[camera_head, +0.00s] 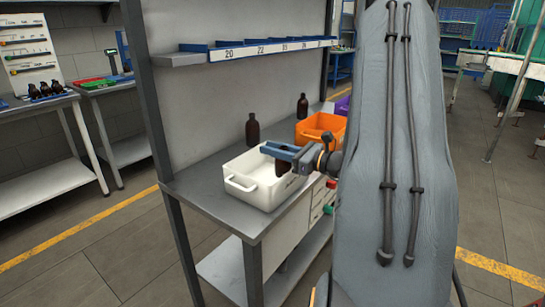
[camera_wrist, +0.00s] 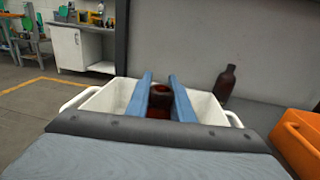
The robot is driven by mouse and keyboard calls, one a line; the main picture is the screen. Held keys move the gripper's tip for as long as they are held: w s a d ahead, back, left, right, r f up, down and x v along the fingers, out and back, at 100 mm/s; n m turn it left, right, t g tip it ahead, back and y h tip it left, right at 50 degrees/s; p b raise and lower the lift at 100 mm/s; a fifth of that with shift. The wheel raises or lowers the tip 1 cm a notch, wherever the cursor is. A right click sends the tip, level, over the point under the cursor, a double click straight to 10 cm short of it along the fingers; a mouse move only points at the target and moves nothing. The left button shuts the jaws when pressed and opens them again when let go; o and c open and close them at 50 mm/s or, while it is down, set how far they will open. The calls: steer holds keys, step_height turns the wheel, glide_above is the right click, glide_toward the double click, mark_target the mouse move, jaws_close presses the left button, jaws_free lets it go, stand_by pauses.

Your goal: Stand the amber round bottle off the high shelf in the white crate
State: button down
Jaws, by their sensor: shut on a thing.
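The white crate (camera_head: 256,182) stands on the grey workbench, and it fills the middle of the wrist view (camera_wrist: 95,101). My gripper (camera_head: 276,151) is over the right part of the crate. Its blue fingers are shut on an amber round bottle (camera_head: 284,166), whose lower part shows below the fingers. In the wrist view the bottle (camera_wrist: 160,97) sits between the two fingers (camera_wrist: 160,82), seen from the top. The crate wall and my gripper hide part of it, and I cannot tell whether its base touches the crate floor.
One dark bottle (camera_head: 252,130) stands behind the crate, and another (camera_head: 302,106) stands farther right. An orange crate (camera_head: 321,128) is right of the white crate. The high shelf (camera_head: 240,50) holds blue numbered bins. The bench (camera_head: 190,187) is bare left of the crate.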

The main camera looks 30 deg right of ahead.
steer(key=shift+f, duration=1.2)
steer(key=shift+f, duration=0.15)
steer(key=shift+f, duration=0.35)
steer(key=shift+f+b, duration=0.15)
steer(key=shift+b, duration=0.15)
steer(key=c, duration=1.5)
jaws_free()
steer(key=shift+s+f, duration=0.1)
steer(key=shift+c, duration=0.2)
steer(key=r+v, duration=0.1)
steer(key=v, duration=1.1)
steer(key=shift+r+b, duration=0.25)
steer(key=shift+b, duration=0.05)
